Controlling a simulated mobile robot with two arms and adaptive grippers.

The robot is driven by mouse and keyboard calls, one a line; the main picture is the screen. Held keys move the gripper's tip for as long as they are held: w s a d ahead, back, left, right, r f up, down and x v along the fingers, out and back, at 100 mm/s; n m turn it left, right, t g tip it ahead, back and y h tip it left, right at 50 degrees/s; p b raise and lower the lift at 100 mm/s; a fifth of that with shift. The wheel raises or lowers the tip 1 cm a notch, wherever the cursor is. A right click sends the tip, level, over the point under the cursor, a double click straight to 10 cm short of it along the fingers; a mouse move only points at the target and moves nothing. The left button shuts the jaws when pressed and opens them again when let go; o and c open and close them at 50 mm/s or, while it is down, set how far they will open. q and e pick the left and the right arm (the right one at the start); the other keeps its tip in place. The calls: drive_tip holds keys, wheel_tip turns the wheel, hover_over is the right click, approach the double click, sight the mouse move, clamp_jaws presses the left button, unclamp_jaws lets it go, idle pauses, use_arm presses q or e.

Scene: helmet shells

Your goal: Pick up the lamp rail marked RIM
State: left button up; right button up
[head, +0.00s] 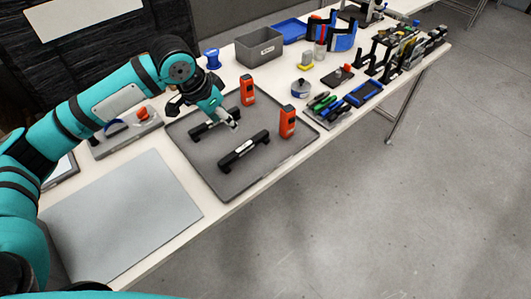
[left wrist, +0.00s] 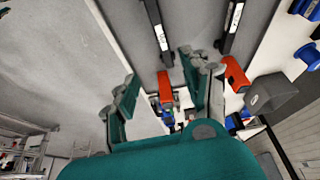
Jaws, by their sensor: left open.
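Two black lamp rails with pale labels lie on a dark grey tray (head: 210,180). The nearer rail (head: 246,150) lies toward the table's front edge; it is the left rail (left wrist: 158,32) in the left wrist view. The farther rail (head: 202,130) is partly hidden by my left gripper (head: 230,117); it is the right one (left wrist: 231,28) in the wrist view. The labels are too small to read surely, so I cannot tell which is RIM. My left gripper (left wrist: 160,72) is open and empty above the tray, close to the farther rail. My right gripper is out of view.
Two orange devices, one nearer (head: 287,122) and one farther (head: 247,90), stand on the tray beside the rails. A grey bin (head: 259,48) and a blue spool (head: 212,59) stand behind. A bare grey mat (head: 120,215) lies at left.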

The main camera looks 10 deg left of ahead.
use_arm(q)
drive_tip(key=x, duration=0.3)
drive_tip(key=a+p+x, duration=0.1)
drive_tip(key=x, duration=0.2)
drive_tip(key=shift+a+f, duration=0.1)
drive_tip(key=shift+f, duration=0.35)
hover_over(243, 147)
drive_tip(key=s, duration=0.1)
drive_tip(key=f, duration=0.2)
drive_tip(key=a+f, duration=0.1)
drive_tip(key=f, duration=0.1)
drive_tip(key=shift+s+f, duration=0.15)
drive_tip(key=shift+f, duration=0.25)
drive_tip(key=shift+d+f+p, duration=0.1)
drive_tip(key=shift+f+p, duration=0.2)
drive_tip(key=shift+f, duration=0.05)
drive_tip(key=x, duration=0.3)
drive_tip(key=shift+f+p, duration=0.3)
drive_tip(key=shift+w+d+f, duration=0.1)
drive_tip(key=shift+w+f, duration=0.15)
drive_tip(key=shift+f, duration=0.1)
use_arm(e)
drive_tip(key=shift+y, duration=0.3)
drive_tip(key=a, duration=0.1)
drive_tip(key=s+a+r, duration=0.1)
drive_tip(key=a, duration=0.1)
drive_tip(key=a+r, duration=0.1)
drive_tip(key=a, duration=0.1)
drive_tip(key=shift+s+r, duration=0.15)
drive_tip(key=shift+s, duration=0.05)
